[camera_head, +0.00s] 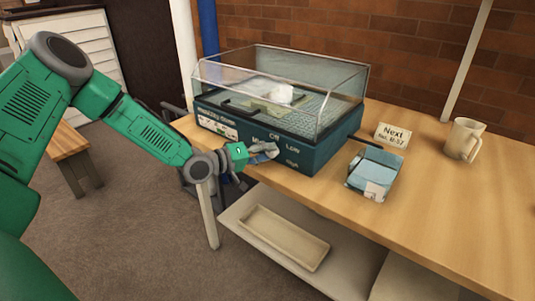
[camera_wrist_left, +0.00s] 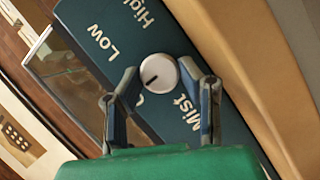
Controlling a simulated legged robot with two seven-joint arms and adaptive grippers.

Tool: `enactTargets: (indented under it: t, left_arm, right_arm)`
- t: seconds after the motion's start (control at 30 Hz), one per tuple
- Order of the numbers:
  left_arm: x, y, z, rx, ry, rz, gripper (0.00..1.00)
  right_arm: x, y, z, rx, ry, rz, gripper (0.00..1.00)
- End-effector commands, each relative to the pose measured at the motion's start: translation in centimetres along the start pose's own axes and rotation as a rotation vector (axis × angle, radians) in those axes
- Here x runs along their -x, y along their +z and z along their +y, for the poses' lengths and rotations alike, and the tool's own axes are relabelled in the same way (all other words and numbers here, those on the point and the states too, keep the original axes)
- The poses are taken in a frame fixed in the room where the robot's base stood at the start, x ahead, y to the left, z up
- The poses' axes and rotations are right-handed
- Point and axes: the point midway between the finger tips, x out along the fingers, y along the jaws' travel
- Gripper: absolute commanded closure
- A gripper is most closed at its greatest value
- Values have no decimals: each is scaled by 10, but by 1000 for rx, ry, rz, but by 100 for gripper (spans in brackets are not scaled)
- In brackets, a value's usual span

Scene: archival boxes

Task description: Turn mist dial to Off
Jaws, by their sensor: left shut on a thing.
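The mist dial (camera_wrist_left: 159,70) is a round pale knob on the teal front panel of a clear-lidded case (camera_head: 310,150). In the left wrist view a dark mark on the knob's face points to the lower left, towards a label partly hidden by a finger. "Low", "High" and "Mist" labels show around it. My left gripper (camera_head: 264,152) is at the case's front panel, its fingers shut on the dial from both sides. In the head view the gripper hides the dial. My right gripper is not in view.
The case stands on a wooden table (camera_head: 450,205). A small blue box (camera_head: 374,172), a printed card (camera_head: 392,136) and a beige mug (camera_head: 464,139) are to its right. A shelf below holds a beige tray (camera_head: 284,236). The table's front right is clear.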

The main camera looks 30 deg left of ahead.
Motion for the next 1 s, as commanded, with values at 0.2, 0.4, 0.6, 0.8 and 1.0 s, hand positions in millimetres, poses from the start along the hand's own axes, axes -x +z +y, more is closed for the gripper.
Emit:
enactTargets:
  t: [0.2, 0.4, 0.6, 0.8, 1.0]
  left_arm:
    - [2, 1, -6, 3, -13, -2, 47]
    - [2, 1, -4, 1, -9, -1, 47]
    - [1, 1, -2, 0, -6, 0, 47]
    - [1, 1, -1, -1, -5, 0, 47]
    - [20, -1, -1, 2, -4, 3, 47]
  right_arm:
    - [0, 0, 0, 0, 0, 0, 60]
    - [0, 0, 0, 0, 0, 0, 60]
    - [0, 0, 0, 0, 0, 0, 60]
    - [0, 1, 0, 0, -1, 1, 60]
    - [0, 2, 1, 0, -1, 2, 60]
